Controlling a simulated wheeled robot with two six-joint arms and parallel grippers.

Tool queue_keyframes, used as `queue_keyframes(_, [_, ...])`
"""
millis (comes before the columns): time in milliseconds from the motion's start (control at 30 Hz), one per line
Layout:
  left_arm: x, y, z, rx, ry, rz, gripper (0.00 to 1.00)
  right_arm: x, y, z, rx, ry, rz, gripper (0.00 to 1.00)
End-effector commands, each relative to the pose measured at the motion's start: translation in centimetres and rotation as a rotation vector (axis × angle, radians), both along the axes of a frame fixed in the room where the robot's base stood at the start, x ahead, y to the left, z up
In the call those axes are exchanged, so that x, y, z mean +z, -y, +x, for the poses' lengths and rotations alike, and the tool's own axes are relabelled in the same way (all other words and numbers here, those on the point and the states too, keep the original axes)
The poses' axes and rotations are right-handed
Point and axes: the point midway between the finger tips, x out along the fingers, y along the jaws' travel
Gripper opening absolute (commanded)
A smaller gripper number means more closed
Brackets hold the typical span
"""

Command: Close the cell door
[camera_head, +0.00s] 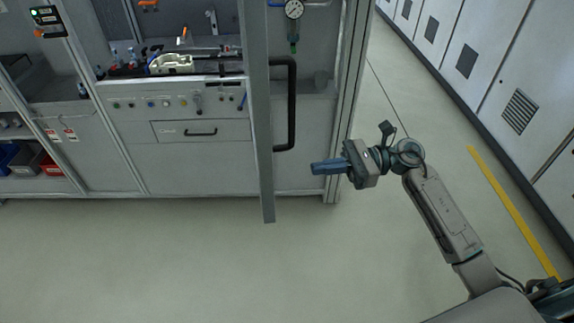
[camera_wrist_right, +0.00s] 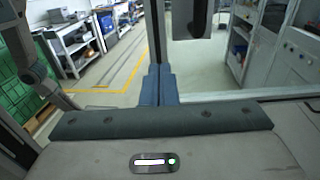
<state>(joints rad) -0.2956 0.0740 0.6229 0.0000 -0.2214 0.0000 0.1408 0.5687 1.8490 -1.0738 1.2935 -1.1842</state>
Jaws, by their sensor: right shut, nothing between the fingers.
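The cell door (camera_head: 262,130) shows as a tall grey frame bar in front of the cell in the head view, its lower end hanging below the cabinet's base line, so it stands out from the cell. A black bar handle (camera_head: 291,105) is on its right side. My right gripper (camera_head: 318,168) is shut and empty, pointing left, to the right of the door bar and a little below the handle, apart from both. Its closed blue fingers (camera_wrist_right: 158,86) show in the right wrist view. My left gripper is not in view.
The cell's control panel (camera_head: 180,104) and drawer (camera_head: 185,131) lie left of the door. A grey post (camera_head: 350,90) stands right of it. Shelves with bins (camera_head: 28,160) are at the far left. Grey cabinets (camera_head: 490,70) line the right side. The floor (camera_head: 170,260) in front is clear.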

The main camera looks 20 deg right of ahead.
Motion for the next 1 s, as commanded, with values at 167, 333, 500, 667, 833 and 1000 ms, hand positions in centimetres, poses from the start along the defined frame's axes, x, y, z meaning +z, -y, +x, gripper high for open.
queue_keyframes(167, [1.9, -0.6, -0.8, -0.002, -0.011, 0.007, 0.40, 0.5, -2.8, 0.4, 0.000, 0.000, 0.006, 0.00])
queue_keyframes(333, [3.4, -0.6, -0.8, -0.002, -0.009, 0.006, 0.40, 0.6, -5.2, 0.8, -0.001, -0.002, 0.006, 0.00])
queue_keyframes(500, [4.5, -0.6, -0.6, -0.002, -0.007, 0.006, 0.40, 0.4, -7.0, 1.0, 0.000, -0.002, 0.004, 0.00])
queue_keyframes(667, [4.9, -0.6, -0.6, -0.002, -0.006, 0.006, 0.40, 0.1, -7.9, 1.1, -0.001, -0.003, 0.003, 0.00])
queue_keyframes(833, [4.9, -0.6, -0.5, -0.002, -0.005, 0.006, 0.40, 0.0, -8.0, 1.2, -0.001, -0.002, 0.000, 0.00])
queue_keyframes(1000, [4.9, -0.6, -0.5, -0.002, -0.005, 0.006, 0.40, 0.0, -8.0, 1.2, -0.001, -0.002, 0.001, 0.00])
